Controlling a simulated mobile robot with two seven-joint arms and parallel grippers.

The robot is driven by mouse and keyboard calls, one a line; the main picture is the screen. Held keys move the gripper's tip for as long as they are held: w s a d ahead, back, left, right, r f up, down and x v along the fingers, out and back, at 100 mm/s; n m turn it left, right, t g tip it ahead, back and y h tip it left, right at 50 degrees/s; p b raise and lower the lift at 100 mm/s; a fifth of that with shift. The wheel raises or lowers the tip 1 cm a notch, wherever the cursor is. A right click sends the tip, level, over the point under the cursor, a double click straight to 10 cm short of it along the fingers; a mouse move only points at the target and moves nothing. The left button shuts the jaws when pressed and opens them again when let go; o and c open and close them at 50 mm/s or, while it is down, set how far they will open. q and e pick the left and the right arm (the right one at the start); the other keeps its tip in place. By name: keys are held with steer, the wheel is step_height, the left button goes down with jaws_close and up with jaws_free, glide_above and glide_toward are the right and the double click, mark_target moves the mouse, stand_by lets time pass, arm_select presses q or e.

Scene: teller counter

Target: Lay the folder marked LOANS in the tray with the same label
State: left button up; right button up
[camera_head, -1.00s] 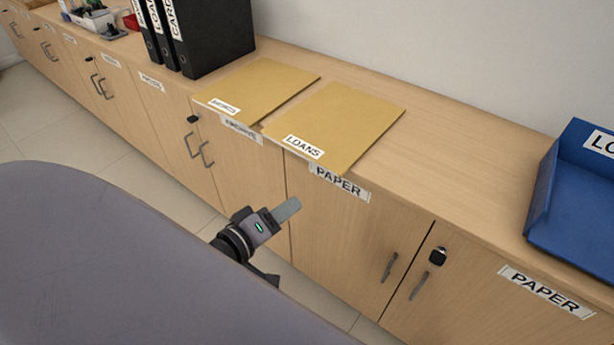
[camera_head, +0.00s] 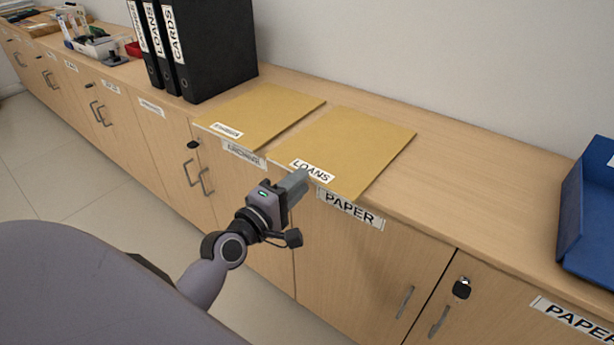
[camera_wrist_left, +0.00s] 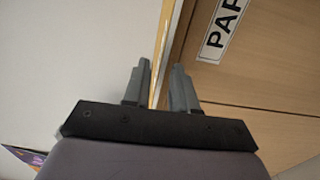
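The tan folder marked LOANS (camera_head: 352,147) lies flat on the counter, its labelled front edge slightly over the cabinet edge. My left gripper (camera_head: 303,178) is at that front edge, just below the LOANS label. In the left wrist view, my left gripper's (camera_wrist_left: 161,70) two fingers stand apart, with a thin tan edge running between their tips; I cannot tell if they touch it. A blue tray (camera_head: 583,225) stands on the counter at the right, cut off by the picture; its label is barely visible. My right gripper is not in view.
A second tan folder (camera_head: 262,112) lies left of the LOANS folder. Black binders (camera_head: 215,45) stand behind it. The wooden counter (camera_head: 480,185) is bare between the LOANS folder and the blue tray. Cabinet doors with handles (camera_head: 405,302) are below.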

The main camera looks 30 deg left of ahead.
arm_select(q)
steer(key=shift+w, duration=1.3)
jaws_close()
steer(key=shift+r, duration=0.1)
step_height(320, 180, up, 2)
steer(key=p, duration=0.3)
steer(key=shift+r, duration=0.15)
